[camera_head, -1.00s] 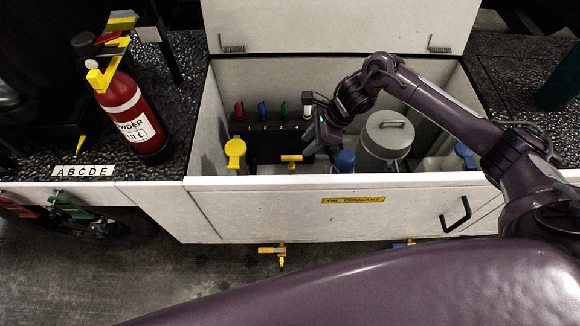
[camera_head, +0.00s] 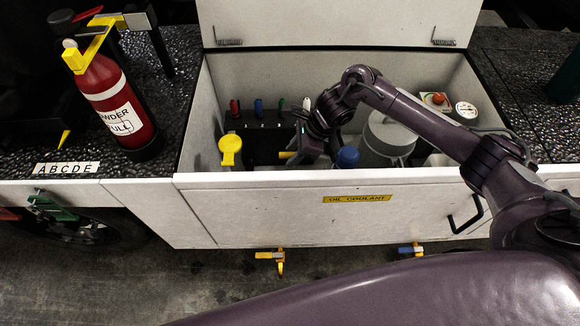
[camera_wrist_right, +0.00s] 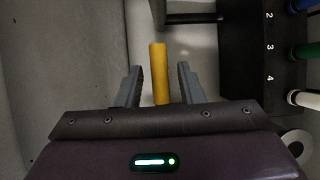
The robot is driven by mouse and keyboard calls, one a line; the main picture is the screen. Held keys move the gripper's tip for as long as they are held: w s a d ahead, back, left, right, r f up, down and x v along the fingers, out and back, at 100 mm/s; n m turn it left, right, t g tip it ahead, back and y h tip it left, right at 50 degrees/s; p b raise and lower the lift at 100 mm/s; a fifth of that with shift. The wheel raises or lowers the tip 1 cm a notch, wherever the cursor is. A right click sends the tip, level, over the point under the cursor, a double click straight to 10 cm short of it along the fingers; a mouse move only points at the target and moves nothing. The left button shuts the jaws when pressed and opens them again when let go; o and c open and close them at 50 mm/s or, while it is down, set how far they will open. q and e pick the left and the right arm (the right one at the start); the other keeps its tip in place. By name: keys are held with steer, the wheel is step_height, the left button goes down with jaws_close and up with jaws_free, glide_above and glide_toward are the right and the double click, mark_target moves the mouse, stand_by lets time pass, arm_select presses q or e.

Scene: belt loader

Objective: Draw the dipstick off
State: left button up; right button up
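A yellow bar handle (camera_head: 287,154), which looks like the dipstick's grip, sits low in the open compartment in front of a dark numbered rack. In the right wrist view the yellow handle (camera_wrist_right: 160,62) stands between my right gripper's two grey fingers (camera_wrist_right: 160,80), with a gap on both sides. My right gripper (camera_head: 301,158) is open around it, not clamped. In the head view the gripper covers part of the handle, and whatever is below it is hidden. My left gripper is not in view.
The rack (camera_head: 268,143) holds several coloured handles. A yellow-capped bottle (camera_head: 230,151), a blue cap (camera_head: 347,157) and a grey lidded can (camera_head: 388,138) stand near the gripper. The compartment's front wall (camera_head: 300,210) is close in front. A red extinguisher (camera_head: 122,110) stands left.

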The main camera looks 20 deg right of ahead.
jaws_close()
steer(key=shift+r, duration=0.6)
stand_by(0.3)
steer(key=shift+r, duration=0.1)
stand_by(0.4)
step_height(320, 180, up, 18)
steer(key=p, duration=0.9)
stand_by(2.1)
